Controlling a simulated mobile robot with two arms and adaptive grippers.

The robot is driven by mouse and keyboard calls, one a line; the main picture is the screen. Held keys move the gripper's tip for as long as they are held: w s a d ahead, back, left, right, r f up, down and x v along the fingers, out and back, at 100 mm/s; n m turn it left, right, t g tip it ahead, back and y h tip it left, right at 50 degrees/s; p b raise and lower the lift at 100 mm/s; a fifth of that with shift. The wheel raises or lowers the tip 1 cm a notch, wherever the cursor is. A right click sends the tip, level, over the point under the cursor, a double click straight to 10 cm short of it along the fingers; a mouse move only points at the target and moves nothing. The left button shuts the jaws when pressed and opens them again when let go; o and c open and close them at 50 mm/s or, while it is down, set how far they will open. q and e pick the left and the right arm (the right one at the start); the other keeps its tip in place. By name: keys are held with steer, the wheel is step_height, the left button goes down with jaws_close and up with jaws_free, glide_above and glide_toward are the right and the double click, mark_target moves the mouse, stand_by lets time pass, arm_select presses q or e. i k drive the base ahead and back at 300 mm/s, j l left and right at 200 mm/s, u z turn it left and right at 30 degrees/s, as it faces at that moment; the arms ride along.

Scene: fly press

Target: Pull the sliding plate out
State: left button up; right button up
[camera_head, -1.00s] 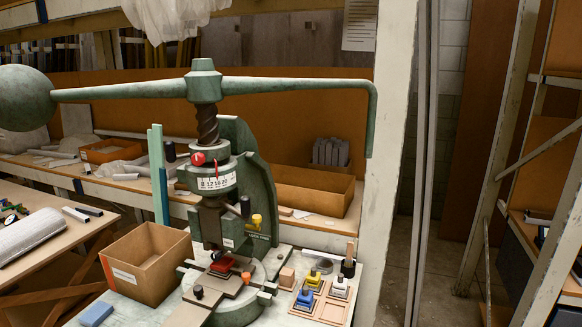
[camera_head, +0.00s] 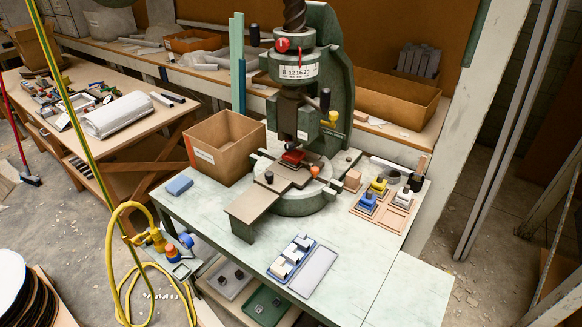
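The green fly press (camera_head: 322,80) stands on the pale worktable. The sliding plate (camera_head: 262,203) is a flat grey-brown bar. It runs from under the press ram (camera_head: 290,115) across the round base (camera_head: 308,200) and sticks out toward the front left. A black knob (camera_head: 268,177) stands on or beside the plate's left side. A red block (camera_head: 292,156) sits at the plate's inner end, below the ram. An orange-red knob (camera_head: 314,170) is to its right. Neither of my grippers is in view.
A cardboard box (camera_head: 228,147) and a blue block (camera_head: 179,185) stand left of the press. A wooden tray (camera_head: 388,211) with small stamps is at the right. A case with white blocks (camera_head: 291,258) lies in front. A yellow hose (camera_head: 112,245) hangs at the front left.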

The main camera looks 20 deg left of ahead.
mark_target(278, 177)
steer(key=l, duration=0.4)
steer(key=k+l, duration=0.15)
steer(key=l, duration=0.3)
steer(key=l+u, duration=0.1)
steer(key=l, duration=0.3)
steer(key=k, duration=0.1)
